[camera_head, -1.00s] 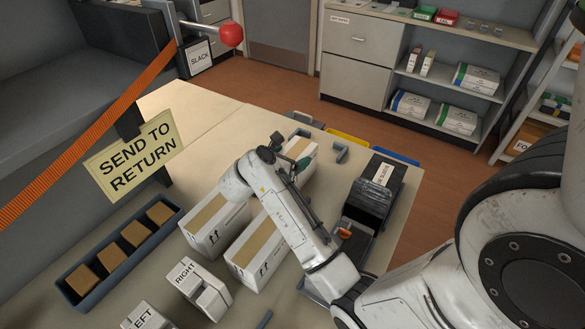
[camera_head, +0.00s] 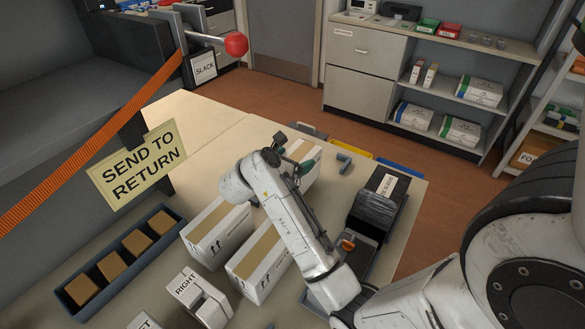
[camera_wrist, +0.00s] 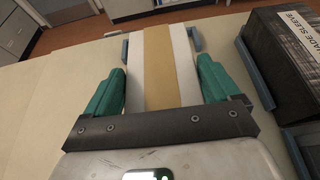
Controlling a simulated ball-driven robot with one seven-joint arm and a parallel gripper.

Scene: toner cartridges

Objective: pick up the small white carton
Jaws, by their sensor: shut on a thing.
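The small white carton (camera_wrist: 137,70) has a tan strip along its top and fills the space between my green fingers in the wrist view. My gripper (camera_wrist: 163,85) is shut on it, with one finger against each long side. In the head view the carton (camera_head: 316,168) is at the far part of the table, partly hidden behind my gripper (camera_head: 303,165) and arm. I cannot tell clearly whether its underside touches the table.
Two larger white cartons (camera_head: 218,232) (camera_head: 247,268) stand nearer. Blue-grey brackets (camera_wrist: 195,39) flank the held carton. A black-sleeved box (camera_wrist: 278,65) is close on the right. A long tray (camera_head: 75,292) of brown boxes lies left. A hanging sign (camera_head: 140,163) stands over the table.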

